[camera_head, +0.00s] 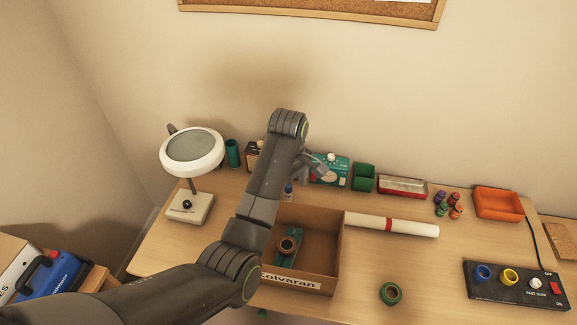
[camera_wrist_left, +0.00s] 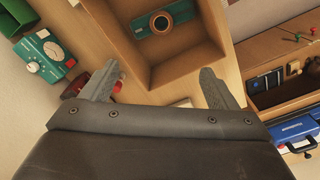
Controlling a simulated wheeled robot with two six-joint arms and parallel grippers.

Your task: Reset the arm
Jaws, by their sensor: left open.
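My left arm comes in from the lower left in the head view and bends up over the desk. Its gripper (camera_head: 318,168) is above the back of the desk, partly hidden behind the wrist. In the left wrist view the two fingers (camera_wrist_left: 160,88) are spread wide with nothing between them. Beyond them is the open cardboard box (camera_head: 322,281), which holds a green device with a round ring (camera_wrist_left: 160,22). My right gripper is in neither view.
A magnifier lamp (camera_head: 192,155) stands at the desk's left. A white roll (camera_head: 410,227), an orange tray (camera_head: 498,202), a green ring (camera_head: 390,293) and a black control panel (camera_head: 510,290) lie to the right. A teal box (camera_head: 332,170) stands at the back.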

